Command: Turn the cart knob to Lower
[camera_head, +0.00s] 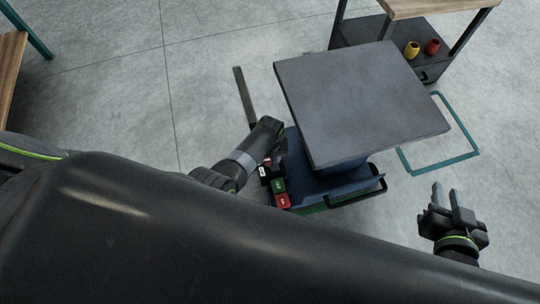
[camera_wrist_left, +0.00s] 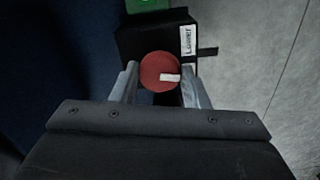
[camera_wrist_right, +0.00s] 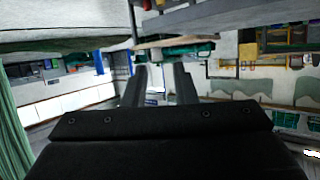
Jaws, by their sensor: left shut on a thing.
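The cart (camera_head: 312,182) is a dark blue base with a large grey top plate (camera_head: 360,100). In the left wrist view, its round red knob (camera_wrist_left: 158,66) has a white pointer mark that points right. A white label (camera_wrist_left: 187,39) reading "Lower" is on the black control box, above and to the right of the knob. My left gripper (camera_wrist_left: 162,80) has a finger on each side of the knob and is shut on it. In the head view, my left gripper (camera_head: 270,150) largely hides the knob. My right gripper (camera_head: 449,193) is open and empty, right of the cart.
A teal frame marking (camera_head: 440,165) is on the floor at the right.

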